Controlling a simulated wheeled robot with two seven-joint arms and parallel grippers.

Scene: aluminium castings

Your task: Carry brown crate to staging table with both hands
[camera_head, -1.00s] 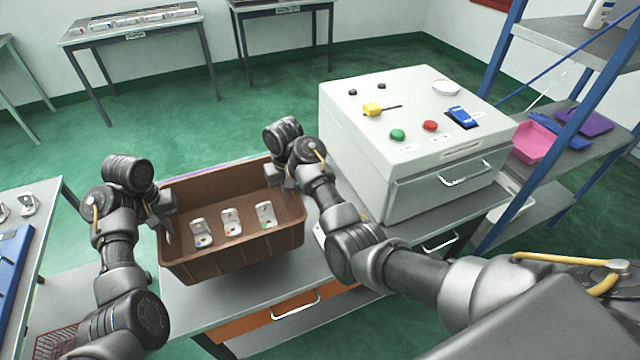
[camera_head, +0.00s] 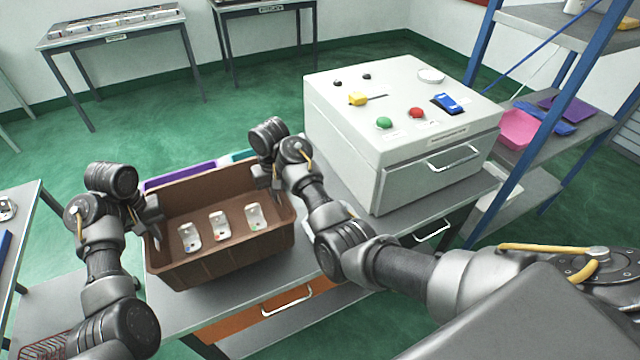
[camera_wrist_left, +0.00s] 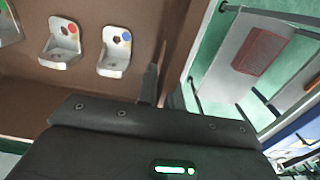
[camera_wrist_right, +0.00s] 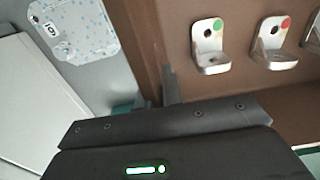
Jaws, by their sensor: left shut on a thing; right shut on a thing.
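The brown crate (camera_head: 215,265) is upright over the grey workbench (camera_head: 180,318), and three metal brackets (camera_head: 220,226) stand inside. I cannot tell whether its base touches the bench. My left gripper (camera_head: 152,222) is shut on the crate's left end wall; in the left wrist view its fingers (camera_wrist_left: 155,85) are at the wall's rim. My right gripper (camera_head: 266,180) is shut on the right end wall; its fingers (camera_wrist_right: 170,85) straddle the rim in the right wrist view. Two tables with small labels stand far off, one at the left (camera_head: 105,30) and one further right (camera_head: 265,8); I cannot read which is the staging table.
A white cabinet (camera_head: 400,150) with buttons stands on the bench just right of the crate. Purple and teal trays (camera_head: 180,176) lie behind the crate. A blue-posted shelf (camera_head: 490,200) is at the right, another table (camera_head: 22,205) at the left. Green floor (camera_head: 170,125) is open beyond.

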